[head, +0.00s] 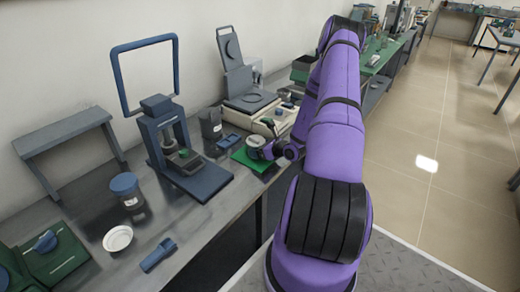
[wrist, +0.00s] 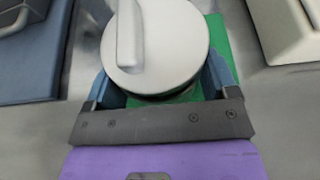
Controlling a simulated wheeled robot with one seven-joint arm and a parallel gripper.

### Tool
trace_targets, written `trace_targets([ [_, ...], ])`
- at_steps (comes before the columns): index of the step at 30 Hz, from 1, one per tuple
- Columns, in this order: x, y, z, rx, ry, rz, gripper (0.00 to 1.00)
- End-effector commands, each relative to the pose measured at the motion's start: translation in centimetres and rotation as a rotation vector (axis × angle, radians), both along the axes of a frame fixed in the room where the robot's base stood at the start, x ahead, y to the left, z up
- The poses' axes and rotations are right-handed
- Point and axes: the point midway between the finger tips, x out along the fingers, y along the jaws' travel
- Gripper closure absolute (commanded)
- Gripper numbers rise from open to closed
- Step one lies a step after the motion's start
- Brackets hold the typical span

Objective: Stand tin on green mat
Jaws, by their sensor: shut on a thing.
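The tin (wrist: 165,45) is pale grey and round, with a raised bar across its lid. In the wrist view it sits between the two blue fingers of my gripper (wrist: 160,88), which is shut on it. The green mat (wrist: 219,38) shows beneath and beside the tin. In the head view the tin (head: 254,142) appears upright over the green mat (head: 250,162), with my gripper (head: 268,148) at its right side. The tin's base is hidden, so I cannot tell whether it touches the mat.
A blue press (head: 185,165) stands left of the mat, and a cream balance (head: 252,104) is behind it. A dark jar (head: 210,124) and a blue-lidded jar (head: 127,188) stand on the bench. A white dish (head: 117,238) lies nearer the front left.

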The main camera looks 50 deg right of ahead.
Motion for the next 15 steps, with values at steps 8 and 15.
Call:
trace_targets([
  [8,-0.01,0.01,-0.28,0.0,0.0,0.0,0.0],
  [15,-0.01,0.0,-0.07,0.0,0.0,0.0,0.0],
])
